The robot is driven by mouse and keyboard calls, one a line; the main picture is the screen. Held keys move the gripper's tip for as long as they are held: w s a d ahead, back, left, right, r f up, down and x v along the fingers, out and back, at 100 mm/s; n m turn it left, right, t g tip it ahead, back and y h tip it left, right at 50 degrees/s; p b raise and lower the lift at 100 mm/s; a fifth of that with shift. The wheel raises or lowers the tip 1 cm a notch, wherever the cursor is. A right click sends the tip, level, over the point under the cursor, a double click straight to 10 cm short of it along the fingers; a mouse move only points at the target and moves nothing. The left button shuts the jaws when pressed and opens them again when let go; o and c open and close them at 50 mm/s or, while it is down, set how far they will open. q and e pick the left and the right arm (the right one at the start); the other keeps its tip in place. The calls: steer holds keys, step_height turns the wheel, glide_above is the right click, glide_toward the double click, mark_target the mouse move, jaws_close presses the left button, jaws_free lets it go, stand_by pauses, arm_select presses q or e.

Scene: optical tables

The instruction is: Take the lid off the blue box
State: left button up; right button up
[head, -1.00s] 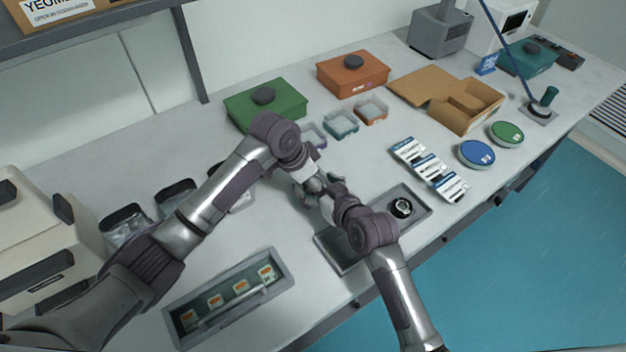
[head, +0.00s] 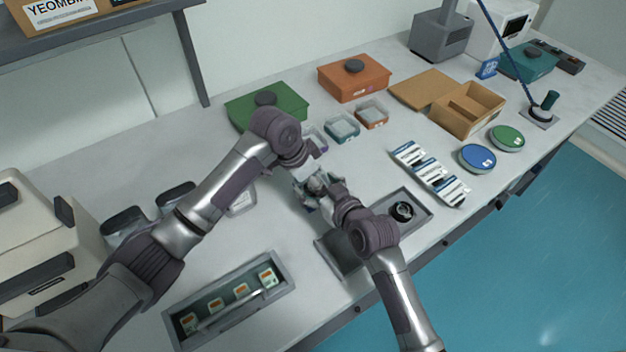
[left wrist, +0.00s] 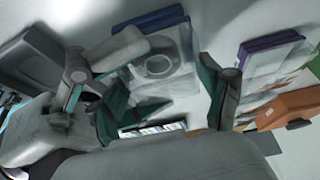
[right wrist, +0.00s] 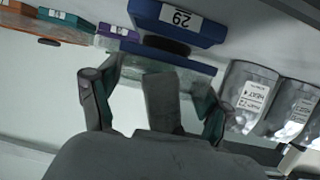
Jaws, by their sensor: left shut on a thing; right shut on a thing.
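The blue box (right wrist: 180,20) is between my two grippers, with its numbered label showing in the right wrist view. Its clear lid (right wrist: 150,58) lies along it, and a dark round thing (right wrist: 165,45) shows between them. The left wrist view shows the blue part (left wrist: 150,20) and a ring through the clear part (left wrist: 165,60). My right gripper (right wrist: 160,100) has its fingers at either side of the clear lid. My left gripper (head: 308,180) is shut on the blue box; its grip is partly hidden. I cannot tell how wide any gap between box and lid is.
Purple, teal (head: 342,125) and orange (head: 372,112) small boxes stand just behind. Green (head: 275,108) and orange (head: 352,80) large boxes stand farther back.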

mark_target(321, 177)
arm_select(q)
steer(key=shift+w+d+r, duration=0.1)
steer(key=shift+d+r, duration=0.1)
steer(key=shift+r, duration=0.3)
arm_select(e)
steer(key=shift+s+d+f+h, duration=0.1)
steer(key=shift+d+f+h, duration=0.1)
steer(key=shift+f, duration=0.25)
steer(key=shift+s+d+f+h, duration=0.1)
steer(key=shift+d+f, duration=0.1)
steer(key=shift+f, duration=0.25)
arm_select(q)
step_height(321, 177, up, 3)
steer(key=shift+r, duration=0.1)
steer(key=c, duration=0.4)
steer(key=shift+r, duration=0.4)
steer(key=shift+a, duration=0.1)
arm_select(e)
steer(key=o, duration=1.4)
steer(key=shift+c, duration=0.2)
steer(key=shift+o, duration=1.3)
steer(key=shift+a, duration=0.1)
arm_select(q)
steer(key=shift+f, duration=0.2)
arm_select(e)
steer(key=shift+w+r, duration=0.1)
steer(key=shift+r, duration=0.1)
